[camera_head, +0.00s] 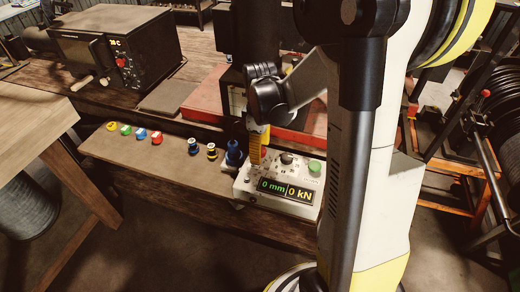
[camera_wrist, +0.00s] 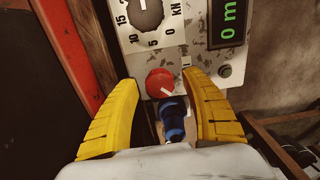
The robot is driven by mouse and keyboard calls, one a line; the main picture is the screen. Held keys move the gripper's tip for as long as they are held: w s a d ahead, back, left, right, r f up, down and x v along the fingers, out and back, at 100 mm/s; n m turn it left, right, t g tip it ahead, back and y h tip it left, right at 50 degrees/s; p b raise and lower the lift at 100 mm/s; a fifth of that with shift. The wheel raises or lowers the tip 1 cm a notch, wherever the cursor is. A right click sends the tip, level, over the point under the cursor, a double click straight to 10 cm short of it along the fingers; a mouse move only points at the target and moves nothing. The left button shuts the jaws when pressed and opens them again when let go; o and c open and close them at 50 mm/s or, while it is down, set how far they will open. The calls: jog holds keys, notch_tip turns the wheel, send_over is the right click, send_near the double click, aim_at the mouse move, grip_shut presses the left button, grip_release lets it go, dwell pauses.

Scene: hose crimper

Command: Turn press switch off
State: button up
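The press control box shows in the head view (camera_head: 243,187) with a lit display (camera_head: 285,191) reading "0 mm" and "0 kN". In the wrist view, a round red switch (camera_wrist: 158,80) with a white diagonal mark sits on the worn box panel (camera_wrist: 195,62). My gripper (camera_wrist: 165,86) has its two yellow fingers apart, one on each side of the red switch. I see no clear contact with it. In the head view my gripper (camera_head: 258,146) hangs over the left part of the box and mostly hides the switch.
A black dial (camera_wrist: 146,10) and a small dark button (camera_wrist: 225,71) are near the red switch. A blue fitting (camera_wrist: 172,118) stands close between my fingers. A green button (camera_head: 314,167) is on the box's right. Several coloured parts (camera_head: 156,137) line the board at left.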

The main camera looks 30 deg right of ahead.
notch_tip(320, 180, up, 12)
dwell(0.6)
jog(key=s+a+m+t+b, duration=0.1)
jog(key=s+a+m+t, duration=0.6)
jog(key=s+a, duration=0.3)
jog(key=shift+s+a+r+m, duration=0.4)
jog(key=shift+a, duration=1.35)
